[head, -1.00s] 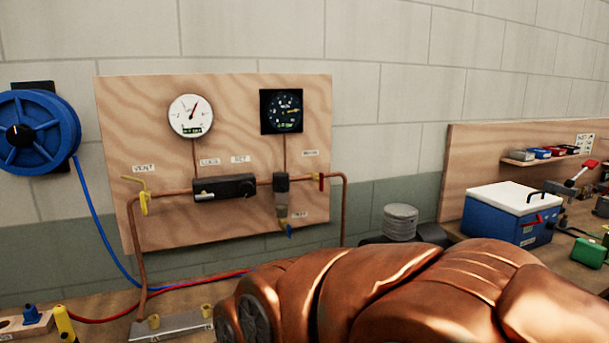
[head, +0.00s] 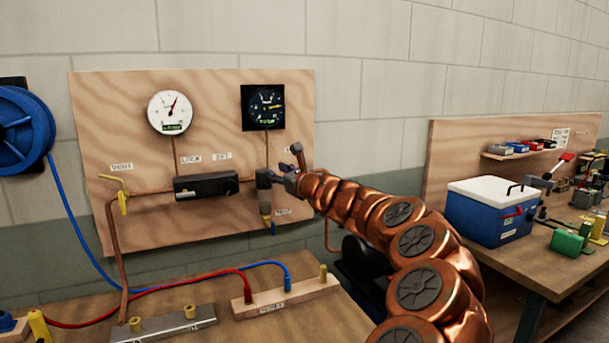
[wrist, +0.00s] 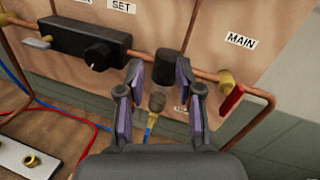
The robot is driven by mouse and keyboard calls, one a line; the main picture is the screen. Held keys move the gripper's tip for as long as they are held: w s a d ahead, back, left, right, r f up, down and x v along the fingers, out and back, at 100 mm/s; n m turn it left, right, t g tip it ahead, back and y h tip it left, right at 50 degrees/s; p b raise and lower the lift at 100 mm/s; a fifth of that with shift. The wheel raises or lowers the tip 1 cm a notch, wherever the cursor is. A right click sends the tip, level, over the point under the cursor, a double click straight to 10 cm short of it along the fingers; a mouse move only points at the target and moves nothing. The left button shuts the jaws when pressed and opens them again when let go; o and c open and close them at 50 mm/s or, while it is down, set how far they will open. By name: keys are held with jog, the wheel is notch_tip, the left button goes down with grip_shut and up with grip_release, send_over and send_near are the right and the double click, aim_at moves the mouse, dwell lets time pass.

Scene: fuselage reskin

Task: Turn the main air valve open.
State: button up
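The main air valve has a red lever (wrist: 231,100) on a brass body, on the copper pipe just below the MAIN label (wrist: 240,40) in the wrist view. The lever slants down and to the left from the pipe. In the head view my arm hides the valve. My gripper (wrist: 165,75) is open and empty, its two fingers apart, to the left of the red lever and in front of the dark cylinder (wrist: 168,67) on the pipe. In the head view my gripper (head: 284,170) is by the pipe's right part, below the dark gauge.
A plywood board (head: 100,215) carries a white gauge (head: 169,112), a dark gauge (head: 263,106), a black regulator block (head: 205,187) and a yellow vent valve (head: 123,200). A blue hose reel (head: 25,130) hangs left. A blue cooler (head: 490,220) stands right.

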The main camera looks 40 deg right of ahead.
jog(key=s+d+f+m+g+h, duration=0.1)
jog(key=s+d+f+m+h, duration=0.15)
jog(key=d, duration=0.35)
jog(key=s+d+f+m+h, duration=0.1)
jog(key=d+m, duration=0.2)
jog(key=d, duration=0.2)
jog(key=shift+f+p+x, duration=0.2)
jog(key=shift+p+x, duration=1)
jog(key=shift+x, duration=2.7)
jog(key=shift+d, duration=0.1)
jog(key=shift+c, duration=0.3)
grip_shut()
